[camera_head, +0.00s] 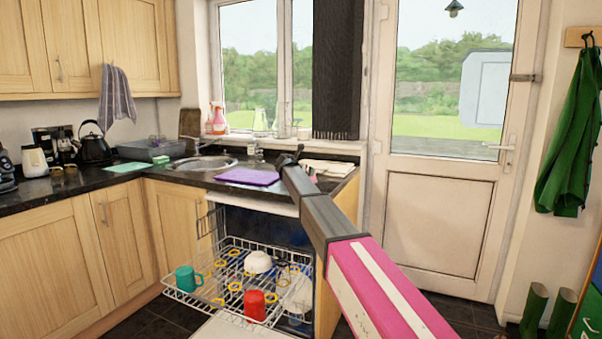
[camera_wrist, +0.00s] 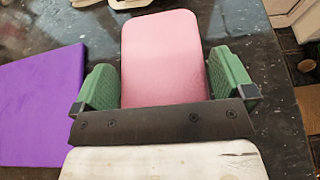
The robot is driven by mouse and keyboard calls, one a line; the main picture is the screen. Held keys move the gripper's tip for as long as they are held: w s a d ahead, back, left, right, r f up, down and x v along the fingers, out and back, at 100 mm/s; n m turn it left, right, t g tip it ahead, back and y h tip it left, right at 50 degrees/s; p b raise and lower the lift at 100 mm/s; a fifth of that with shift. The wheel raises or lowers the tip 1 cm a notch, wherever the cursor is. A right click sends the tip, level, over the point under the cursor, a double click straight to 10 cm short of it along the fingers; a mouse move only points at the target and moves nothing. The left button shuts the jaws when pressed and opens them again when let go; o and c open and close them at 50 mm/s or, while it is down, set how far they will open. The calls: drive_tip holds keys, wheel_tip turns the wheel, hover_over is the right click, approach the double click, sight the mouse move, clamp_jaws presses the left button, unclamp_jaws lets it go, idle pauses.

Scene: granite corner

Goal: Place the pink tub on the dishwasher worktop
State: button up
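The pink tub (camera_wrist: 163,60) shows in the wrist view between the two green finger pads of my gripper (camera_wrist: 165,82). A pad lies against each side of it, with no clear gap. In the head view my gripper (camera_head: 292,160) is over the worktop at the right end of the counter, and only a small pink bit of the tub (camera_head: 312,178) shows beside it. The dark speckled dishwasher worktop (camera_head: 333,184) lies above the open dishwasher. I cannot tell whether the tub's underside touches the worktop.
A purple board (camera_head: 247,176) lies on the worktop left of my gripper, also in the wrist view (camera_wrist: 40,105). Pale flat items (camera_head: 328,167) lie behind. The dishwasher rack (camera_head: 235,275) is pulled out with a red mug (camera_head: 254,305), teal mug (camera_head: 186,279) and white bowl (camera_head: 258,262).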

drive_tip(key=v, duration=1.2)
drive_tip(key=shift+r, duration=0.15)
idle(1.2)
